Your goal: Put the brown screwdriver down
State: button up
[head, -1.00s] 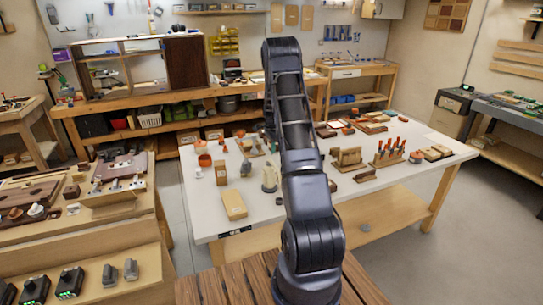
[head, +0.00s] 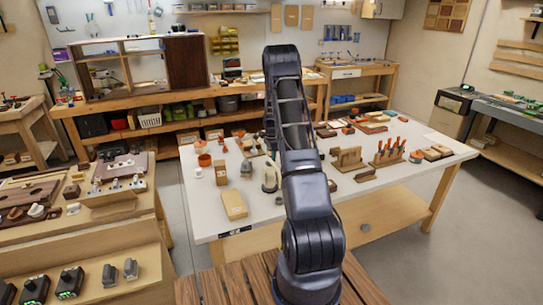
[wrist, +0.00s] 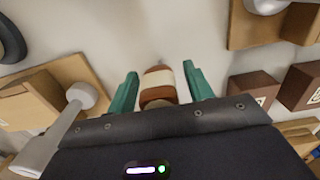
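In the wrist view a rounded brown piece with a cream band (wrist: 158,82) sits between the two teal fingers of my gripper (wrist: 160,84). It looks like the handle of the brown screwdriver; no shaft shows. A narrow strip of pale surface shows between the piece and each finger, so the fingers look open around it, not pressed on it. Whether it rests on the tabletop is hard to tell. In the head view my arm hides my gripper and this piece.
The white worktable (head: 290,215) holds a cardboard box (head: 233,205), a wooden rack of orange-handled tools (head: 388,152) and wooden blocks. In the wrist view a grey cylindrical tool (wrist: 60,135) lies left of my gripper and dark brown blocks (wrist: 252,92) stand right.

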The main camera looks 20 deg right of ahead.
jog(key=shift+r, duration=0.15)
notch_tip(320, 180, up, 12)
jog(key=shift+f, duration=0.1)
jog(key=s+a+r+n+t, duration=0.1)
jog(key=s+a+r+n, duration=0.4)
jog(key=s+r, duration=0.7)
jog(key=s+a+r+n+t, duration=0.1)
jog(key=s+a+r+n, duration=0.2)
jog(key=s+a+r, duration=0.65)
jog(key=s+a+r+n+t, duration=0.1)
jog(key=s+a+n, duration=0.1)
jog(key=s, duration=0.8)
jog(key=s+a+r+n, duration=0.1)
jog(key=s+n, duration=0.3)
jog(key=s, duration=0.6)
jog(key=s+a+r+n+t, duration=0.1)
jog(key=s+a+r+n, duration=0.1)
jog(key=s, duration=0.8)
jog(key=shift+s+a+r+n+t, duration=0.3)
jog(key=shift+r+n, duration=0.3)
jog(key=shift+n, duration=0.4)
